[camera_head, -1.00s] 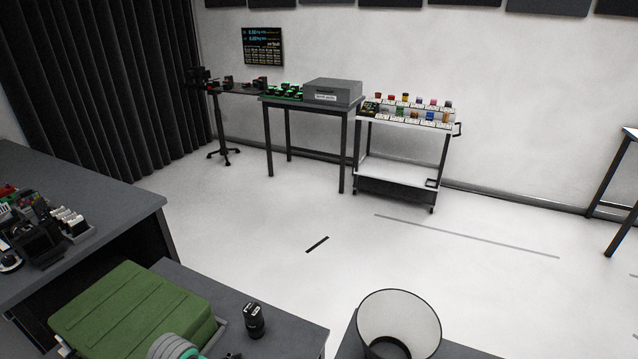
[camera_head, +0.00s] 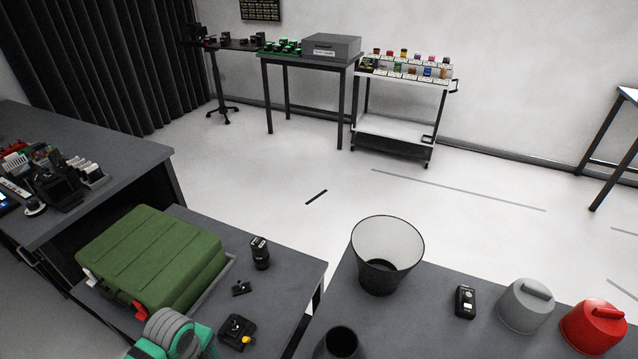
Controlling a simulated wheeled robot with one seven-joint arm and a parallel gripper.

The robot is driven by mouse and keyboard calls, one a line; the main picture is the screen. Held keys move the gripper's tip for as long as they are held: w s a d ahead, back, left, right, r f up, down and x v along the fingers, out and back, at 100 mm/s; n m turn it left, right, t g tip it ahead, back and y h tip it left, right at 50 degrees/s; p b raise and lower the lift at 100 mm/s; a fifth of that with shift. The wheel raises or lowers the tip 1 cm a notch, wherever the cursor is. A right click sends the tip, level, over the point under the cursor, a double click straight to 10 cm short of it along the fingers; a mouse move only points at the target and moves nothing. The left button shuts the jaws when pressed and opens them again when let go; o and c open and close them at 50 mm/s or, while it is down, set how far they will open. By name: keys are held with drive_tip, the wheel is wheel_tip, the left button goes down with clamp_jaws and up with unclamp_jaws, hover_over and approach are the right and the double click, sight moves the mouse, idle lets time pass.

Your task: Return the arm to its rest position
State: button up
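My gripper is not in the head view, and I make out no part of my arm for certain. How the arm is posed and whether the gripper holds anything cannot be seen. A teal and grey ribbed object (camera_head: 172,335) is cut off by the bottom edge at the lower left; I cannot tell what it is.
A green case (camera_head: 150,255), a black cylinder (camera_head: 260,253) and small black parts lie on the near left table. The near right table (camera_head: 440,335) holds a flared bin (camera_head: 385,258), a grey lidded pot (camera_head: 525,308) and a red one (camera_head: 592,327). Open floor (camera_head: 420,205) lies beyond.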

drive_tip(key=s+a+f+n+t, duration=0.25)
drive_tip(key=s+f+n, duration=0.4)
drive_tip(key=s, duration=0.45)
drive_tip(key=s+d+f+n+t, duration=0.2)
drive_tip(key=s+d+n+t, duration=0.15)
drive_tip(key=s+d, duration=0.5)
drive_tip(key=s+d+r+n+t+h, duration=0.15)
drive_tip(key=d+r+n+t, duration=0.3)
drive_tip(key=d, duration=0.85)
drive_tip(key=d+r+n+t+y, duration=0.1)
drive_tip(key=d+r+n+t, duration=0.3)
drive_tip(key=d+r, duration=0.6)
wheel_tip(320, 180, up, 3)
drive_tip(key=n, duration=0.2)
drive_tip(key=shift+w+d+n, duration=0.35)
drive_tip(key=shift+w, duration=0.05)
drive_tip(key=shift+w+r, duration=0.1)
